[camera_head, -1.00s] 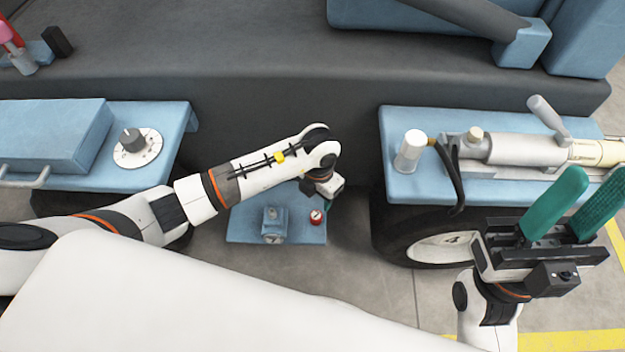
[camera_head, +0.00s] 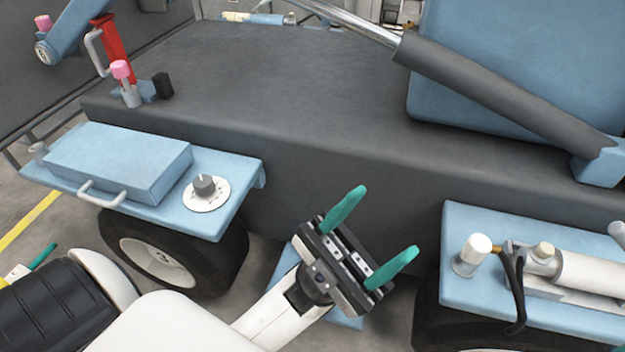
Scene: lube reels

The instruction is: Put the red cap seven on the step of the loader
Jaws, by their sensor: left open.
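The loader's low blue step (camera_head: 283,268) is between the two wheels, mostly hidden behind my left gripper and forearm. The red cap cannot be seen now; that part of the step is covered. My left gripper (camera_head: 386,221) is open, its two teal fingers wide apart and pointing up to the right. Nothing shows between the fingers, in front of the loader's dark side.
A blue shelf (camera_head: 235,205) with a dial (camera_head: 205,192) and a handled box (camera_head: 120,165) is at left. Another blue shelf (camera_head: 455,225) at right holds a white cap (camera_head: 474,254) and a grey pump (camera_head: 580,275). Wheels stand below both.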

